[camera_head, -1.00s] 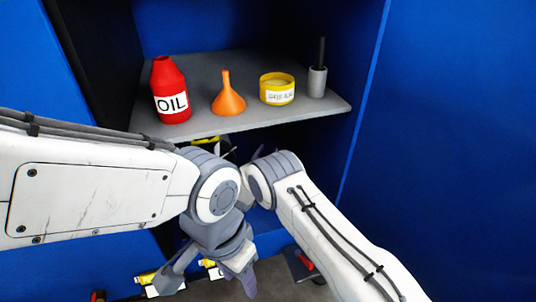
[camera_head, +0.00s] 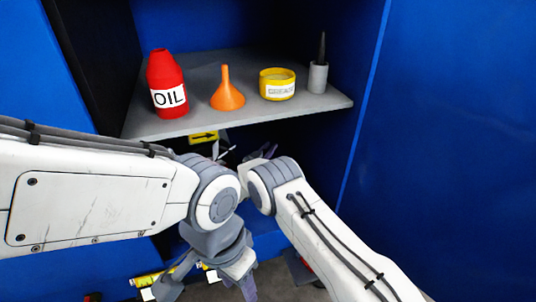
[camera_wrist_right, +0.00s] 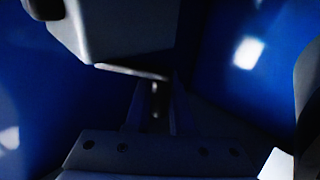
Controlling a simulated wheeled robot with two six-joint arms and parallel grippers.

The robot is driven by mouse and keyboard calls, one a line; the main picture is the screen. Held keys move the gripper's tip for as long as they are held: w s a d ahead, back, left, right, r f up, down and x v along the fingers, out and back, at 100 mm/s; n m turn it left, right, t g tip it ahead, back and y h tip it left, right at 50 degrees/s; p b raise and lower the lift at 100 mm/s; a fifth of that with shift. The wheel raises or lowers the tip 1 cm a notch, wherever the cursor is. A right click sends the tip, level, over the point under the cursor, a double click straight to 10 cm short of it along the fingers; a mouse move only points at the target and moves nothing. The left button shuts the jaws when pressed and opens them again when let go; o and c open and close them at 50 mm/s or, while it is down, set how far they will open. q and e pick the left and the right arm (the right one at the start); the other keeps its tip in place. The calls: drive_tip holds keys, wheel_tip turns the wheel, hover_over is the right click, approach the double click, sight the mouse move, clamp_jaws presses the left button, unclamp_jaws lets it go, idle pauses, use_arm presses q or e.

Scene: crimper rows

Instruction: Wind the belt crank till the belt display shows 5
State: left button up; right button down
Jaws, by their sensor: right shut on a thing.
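My right gripper (camera_head: 262,153) is in the dark space under the grey shelf, partly hidden behind my arm links. In the right wrist view its fingers (camera_wrist_right: 155,105) are close together on a small, dim piece, which looks like the belt crank's handle. The rest of the crank is too dark and covered to make out. A yellow label with a black arrow (camera_head: 203,138) shows just below the shelf, beside pale thin parts. I cannot see the belt display or any number. My left gripper (camera_head: 208,288) hangs low in front, its fingers spread and empty.
The grey shelf (camera_head: 190,123) carries a red oil bottle (camera_head: 167,75), an orange funnel (camera_head: 227,93), a yellow grease tin (camera_head: 277,86) and a grey pot with a dark stick (camera_head: 318,77). Blue cabinet walls (camera_head: 450,110) close in the sides. Yellow items (camera_head: 147,280) lie low down.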

use_arm(q)
wheel_tip(320, 180, down, 9)
drive_tip(key=b, duration=0.7)
use_arm(e)
drive_tip(key=m+g+h, duration=0.1)
drive_tip(key=h, duration=0.1)
drive_tip(key=w+d+m+g+h, duration=0.1)
drive_tip(key=m+g+h, duration=0.1)
drive_tip(key=shift+d, duration=0.2)
use_arm(q)
drive_tip(key=shift+r, duration=0.15)
use_arm(e)
drive_tip(key=c, duration=0.8)
unclamp_jaws()
drive_tip(key=shift+o, duration=0.2)
use_arm(q)
wheel_tip(320, 180, up, 5)
drive_tip(key=p, duration=0.4)
drive_tip(key=shift+p, duration=0.35)
use_arm(e)
drive_tip(key=v, duration=1)
drive_tip(key=shift+s+a+f, duration=0.15)
drive_tip(key=shift+a+f, duration=0.05)
